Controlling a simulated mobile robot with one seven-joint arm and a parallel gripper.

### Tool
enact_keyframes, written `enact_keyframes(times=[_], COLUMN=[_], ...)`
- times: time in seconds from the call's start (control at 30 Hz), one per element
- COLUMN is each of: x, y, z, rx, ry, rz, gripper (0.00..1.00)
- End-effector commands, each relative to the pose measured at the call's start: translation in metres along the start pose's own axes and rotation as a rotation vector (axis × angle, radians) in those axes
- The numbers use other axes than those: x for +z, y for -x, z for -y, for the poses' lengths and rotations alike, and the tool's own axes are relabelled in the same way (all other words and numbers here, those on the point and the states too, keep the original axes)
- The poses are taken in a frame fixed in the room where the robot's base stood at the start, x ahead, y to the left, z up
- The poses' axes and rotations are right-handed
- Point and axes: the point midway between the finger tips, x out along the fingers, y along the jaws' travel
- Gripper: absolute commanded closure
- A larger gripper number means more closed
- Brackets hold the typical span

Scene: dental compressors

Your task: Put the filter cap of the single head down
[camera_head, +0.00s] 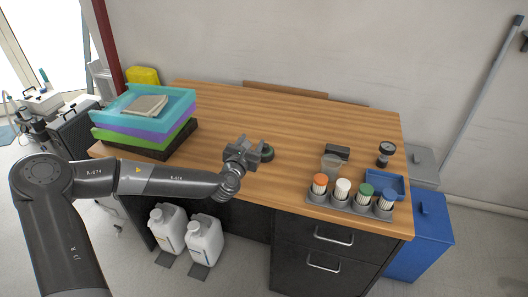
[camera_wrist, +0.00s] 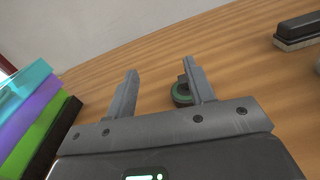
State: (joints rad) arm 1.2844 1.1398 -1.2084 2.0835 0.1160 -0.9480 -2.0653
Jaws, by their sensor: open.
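The filter cap (camera_head: 267,153) is a small dark round piece with a green ring. It lies on the wooden table (camera_head: 300,130), just right of my gripper (camera_head: 257,146). In the wrist view the cap (camera_wrist: 181,96) shows between the fingers, close to the right finger and partly hidden by it. My gripper (camera_wrist: 160,85) is open, with a wide gap between its two fingers. I cannot tell whether the right finger touches the cap.
Stacked coloured trays (camera_head: 150,105) stand on the table's left. A grey holder (camera_head: 350,205) with several colour-topped filters, a clear cup (camera_head: 332,165), a gauge (camera_head: 385,152), a dark brush (camera_head: 337,152) and a blue tray (camera_head: 380,184) are at the right. The table's middle is clear.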

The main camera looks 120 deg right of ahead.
Motion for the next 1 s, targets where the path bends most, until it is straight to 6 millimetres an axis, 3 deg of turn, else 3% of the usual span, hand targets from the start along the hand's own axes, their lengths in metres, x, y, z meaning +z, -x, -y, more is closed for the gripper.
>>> enact_keyframes(times=[0.1, 0.27, 0.63, 1.0], x=[0.006, -0.003, -0.075, -0.07], y=[-0.006, -0.008, -0.01, -0.046], z=[0.017, 0.023, 0.031, 0.03], rx=[0.003, 0.005, 0.004, 0.004], ry=[0.089, 0.119, 0.114, 0.112], rz=[0.029, 0.037, 0.036, 0.039], gripper=[0.51, 0.51, 0.51, 0.51])
